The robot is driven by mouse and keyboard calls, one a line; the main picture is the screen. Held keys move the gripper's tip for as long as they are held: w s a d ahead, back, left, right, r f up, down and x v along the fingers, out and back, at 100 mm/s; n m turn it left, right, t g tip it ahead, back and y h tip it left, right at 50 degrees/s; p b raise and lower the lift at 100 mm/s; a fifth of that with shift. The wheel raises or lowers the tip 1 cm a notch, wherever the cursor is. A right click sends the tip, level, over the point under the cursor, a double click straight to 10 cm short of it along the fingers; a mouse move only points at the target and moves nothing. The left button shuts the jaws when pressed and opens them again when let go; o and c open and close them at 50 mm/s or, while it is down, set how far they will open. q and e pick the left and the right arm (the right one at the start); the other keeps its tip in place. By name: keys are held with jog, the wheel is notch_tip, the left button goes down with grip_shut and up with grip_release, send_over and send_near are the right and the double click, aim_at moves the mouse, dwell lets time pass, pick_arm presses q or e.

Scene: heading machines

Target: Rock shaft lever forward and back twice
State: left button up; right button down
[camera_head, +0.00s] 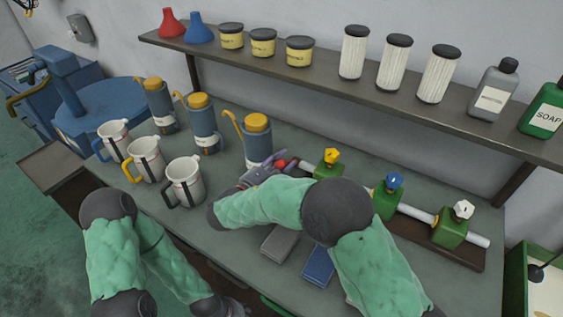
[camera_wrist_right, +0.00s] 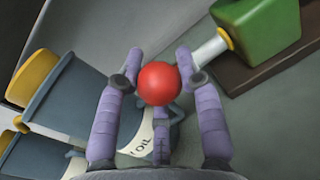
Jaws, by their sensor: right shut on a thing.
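The red ball knob (camera_wrist_right: 158,83), which looks like the lever's handle, sits between the purple fingers of my right gripper (camera_wrist_right: 158,72) in the right wrist view. The gripper is shut on it. In the head view the right gripper (camera_head: 268,170) is at the left end of a white shaft, with a bit of the red knob (camera_head: 283,165) showing. The lever's stem is hidden. The white shaft (camera_head: 411,211) runs through green blocks with yellow, blue and white knobs. My left gripper (camera_head: 235,308) is low at the bottom edge, mostly cut off.
Blue oil cans (camera_head: 203,124) with yellow caps stand close left of the right gripper. Several white jugs (camera_head: 186,181) stand further left. A grey box and a blue box (camera_head: 318,266) lie in front of the right arm. A shelf (camera_head: 345,86) with jars and bottles hangs above.

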jog(key=shift+w+d+r+n+g+y+p, duration=0.1)
jog(key=shift+w+d+r+g+y+p, duration=0.5)
jog(key=shift+p, duration=1.7)
jog(key=shift+w+d+r+n+g+y+p, duration=0.2)
jog(key=shift+w+r+g+y+p, duration=0.55)
jog(key=shift+p, duration=1.5)
jog(key=shift+w+d+r+g+y+p, duration=0.35)
jog(key=shift+d+g+y+p, duration=0.35)
jog(key=shift+p, duration=1.6)
jog(key=shift+w+a+g+p, duration=0.15)
jog(key=shift+g+p, duration=0.2)
jog(key=shift+p, duration=0.2)
jog(key=shift+w+y+p, duration=0.15)
jog(key=shift+y+p, duration=0.1)
jog(key=shift+p, duration=0.1)
jog(key=shift+f+g, duration=0.1)
jog(key=shift+g, duration=0.2)
jog(key=c, duration=1)
grip_release()
